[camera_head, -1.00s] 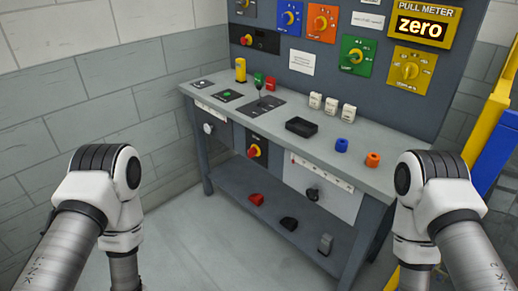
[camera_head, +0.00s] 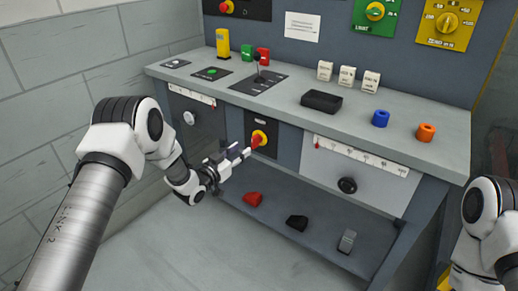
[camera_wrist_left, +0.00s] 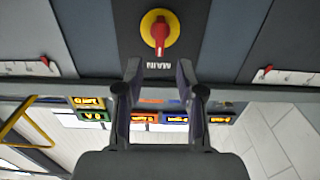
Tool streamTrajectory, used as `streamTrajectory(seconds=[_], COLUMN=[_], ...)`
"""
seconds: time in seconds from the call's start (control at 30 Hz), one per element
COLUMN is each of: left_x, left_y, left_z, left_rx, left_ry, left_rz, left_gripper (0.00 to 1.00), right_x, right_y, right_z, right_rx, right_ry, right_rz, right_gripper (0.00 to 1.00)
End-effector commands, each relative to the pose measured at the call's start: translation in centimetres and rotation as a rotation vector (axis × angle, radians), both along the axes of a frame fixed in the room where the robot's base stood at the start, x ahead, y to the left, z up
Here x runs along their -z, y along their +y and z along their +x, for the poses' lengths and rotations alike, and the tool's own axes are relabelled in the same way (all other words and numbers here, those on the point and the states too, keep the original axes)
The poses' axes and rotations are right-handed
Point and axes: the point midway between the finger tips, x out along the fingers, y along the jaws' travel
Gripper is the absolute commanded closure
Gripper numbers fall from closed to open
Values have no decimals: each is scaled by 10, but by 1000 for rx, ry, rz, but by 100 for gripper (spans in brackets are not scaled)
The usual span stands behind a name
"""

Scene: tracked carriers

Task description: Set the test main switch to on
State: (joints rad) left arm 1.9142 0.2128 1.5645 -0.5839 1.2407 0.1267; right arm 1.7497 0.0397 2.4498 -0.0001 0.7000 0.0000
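The main switch (camera_head: 259,139) is a red handle on a round yellow plate, set in a dark panel on the bench front. In the left wrist view the same switch (camera_wrist_left: 160,35) appears straight ahead with an upside-down MAIN label; its handle lies along the vertical of the picture. My left gripper (camera_head: 240,153) is just in front of and slightly left of the switch in the head view. Its fingers (camera_wrist_left: 160,78) are parted with nothing between them, and the switch lies beyond their tips. My right gripper is out of view; only part of that arm shows at the right edge.
The bench top (camera_head: 290,105) overhangs the switch panel. A drawer-like panel with a black knob (camera_head: 347,185) is on the right. The lower shelf holds a red piece (camera_head: 252,199), a black piece (camera_head: 297,222) and a grey piece (camera_head: 347,241). The floor in front is clear.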

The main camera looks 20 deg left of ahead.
Motion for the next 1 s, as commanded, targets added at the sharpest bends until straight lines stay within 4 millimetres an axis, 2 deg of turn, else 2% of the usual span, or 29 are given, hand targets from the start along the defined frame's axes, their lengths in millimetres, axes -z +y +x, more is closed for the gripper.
streamTrajectory(seconds=[0.03,0.17,0.53,0.83,0.93,1.0], left_x=[3,1,2,1,1,1], left_y=[0,-3,-24,-27,-27,-27], left_z=[1,10,68,74,74,74], left_rx=[-1,0,-1,-2,-2,-2], left_ry=[-5,-7,-5,-3,-3,-3], left_rz=[-1,2,1,-1,-1,-1], left_gripper=[62,62,62,62,98,100], right_x=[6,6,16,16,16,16], right_y=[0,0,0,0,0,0], right_z=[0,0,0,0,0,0], right_rx=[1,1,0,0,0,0], right_ry=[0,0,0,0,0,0], right_rz=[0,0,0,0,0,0], right_gripper=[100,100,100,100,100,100])
